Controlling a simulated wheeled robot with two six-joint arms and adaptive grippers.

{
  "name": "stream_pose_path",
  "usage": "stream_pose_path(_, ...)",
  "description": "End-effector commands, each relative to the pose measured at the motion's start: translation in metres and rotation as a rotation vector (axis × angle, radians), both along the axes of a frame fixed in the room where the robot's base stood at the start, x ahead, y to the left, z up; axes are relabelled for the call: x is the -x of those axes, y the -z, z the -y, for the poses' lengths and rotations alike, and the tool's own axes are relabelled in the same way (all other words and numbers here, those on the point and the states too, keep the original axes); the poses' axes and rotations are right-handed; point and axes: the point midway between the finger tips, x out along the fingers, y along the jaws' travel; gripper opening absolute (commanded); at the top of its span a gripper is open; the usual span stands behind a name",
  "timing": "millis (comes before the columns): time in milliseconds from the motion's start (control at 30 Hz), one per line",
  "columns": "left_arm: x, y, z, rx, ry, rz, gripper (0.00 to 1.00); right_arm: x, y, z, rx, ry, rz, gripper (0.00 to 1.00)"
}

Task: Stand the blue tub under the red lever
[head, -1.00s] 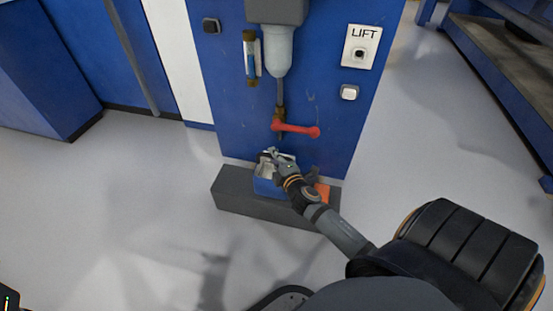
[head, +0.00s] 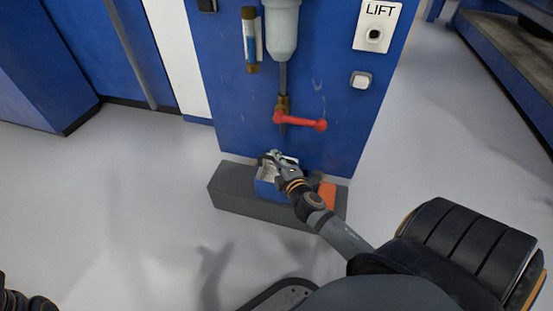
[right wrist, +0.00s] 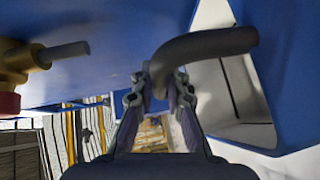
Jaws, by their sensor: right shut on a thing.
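The blue tub (head: 265,188), pale inside, is at the dark grey ledge below the red lever (head: 305,122). The lever is on a brass valve (head: 282,104) under a grey hopper. The tub is below the valve's outlet; I cannot tell whether it rests on the ledge. My right gripper (head: 272,158) is over the tub and hides part of it. In the right wrist view, its fingers (right wrist: 160,85) are shut on a dark curved handle (right wrist: 205,45), seemingly the tub's. The brass valve is at that view's left (right wrist: 15,60).
The ledge (head: 235,193) juts from the blue panel (head: 235,110). An orange thing (head: 327,195) lies on it, right of the tub. A LIFT button plate (head: 376,28) and a white switch (head: 361,80) are up right. Open pale floor lies in front and left.

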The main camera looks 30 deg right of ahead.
Motion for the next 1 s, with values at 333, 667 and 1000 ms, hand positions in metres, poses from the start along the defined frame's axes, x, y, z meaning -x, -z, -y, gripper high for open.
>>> stream_pose_path(333, 0.001, -0.002, 0.0, 0.003, 0.0, 0.006, 0.4, 0.0, 0.0, 0.0, 0.0, 0.0, 0.001, 0.36)
stream_pose_path(667, 0.0, 0.008, 0.002, -0.011, 0.002, -0.029, 0.4, 0.014, -0.003, -0.002, 0.001, -0.001, -0.004, 0.36)
stream_pose_path(1000, 0.003, 0.015, 0.005, -0.026, 0.006, -0.04, 0.4, 0.093, -0.016, -0.018, 0.0, -0.001, -0.004, 0.36)
